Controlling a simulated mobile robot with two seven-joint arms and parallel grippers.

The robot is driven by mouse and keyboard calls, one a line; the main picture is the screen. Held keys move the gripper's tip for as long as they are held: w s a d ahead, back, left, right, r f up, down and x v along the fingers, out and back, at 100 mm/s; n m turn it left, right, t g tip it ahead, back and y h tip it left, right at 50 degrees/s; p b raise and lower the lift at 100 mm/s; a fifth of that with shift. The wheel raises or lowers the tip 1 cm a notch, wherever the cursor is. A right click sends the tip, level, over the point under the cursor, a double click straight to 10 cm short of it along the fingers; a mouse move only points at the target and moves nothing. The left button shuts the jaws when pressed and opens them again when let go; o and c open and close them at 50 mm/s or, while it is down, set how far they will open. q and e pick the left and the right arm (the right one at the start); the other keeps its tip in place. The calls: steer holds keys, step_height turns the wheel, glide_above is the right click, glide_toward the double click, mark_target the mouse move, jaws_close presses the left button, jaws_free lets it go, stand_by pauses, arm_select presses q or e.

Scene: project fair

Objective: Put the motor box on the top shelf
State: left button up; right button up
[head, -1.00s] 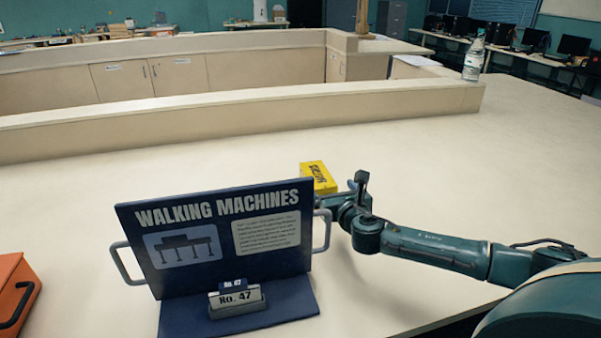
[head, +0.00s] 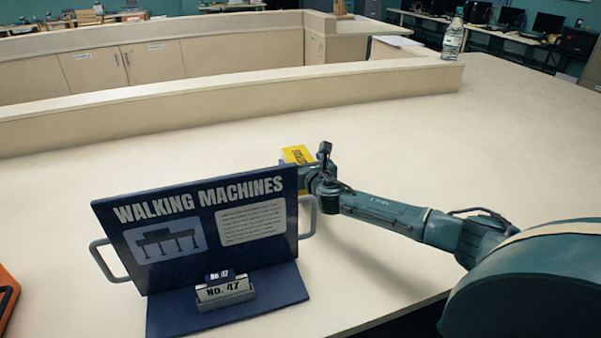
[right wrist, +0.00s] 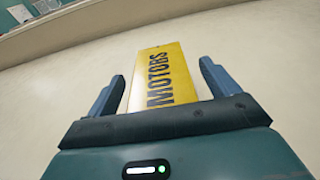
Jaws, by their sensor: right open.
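The yellow motor box (head: 298,155) lies on the pale counter behind the sign, partly hidden by my right gripper (head: 300,174). In the right wrist view the yellow box (right wrist: 172,72), lettered "MOTORS", sits between the two fingers of the open right gripper (right wrist: 165,85). A gap shows between the box and the right finger; the left finger is close to the box's side. I cannot tell whether it touches. My left gripper is not in view. No top shelf can be made out.
A blue "Walking Machines" sign (head: 205,228) with side handles stands in front of the right gripper. An orange case (head: 6,295) is at the left edge. A bottle (head: 453,38) stands on the low wall (head: 230,101) behind. The counter's middle is clear.

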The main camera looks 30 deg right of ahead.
steer(key=shift+c, duration=0.4)
steer(key=c, duration=1.3)
steer(key=shift+r, duration=0.2)
steer(key=shift+c, duration=0.4)
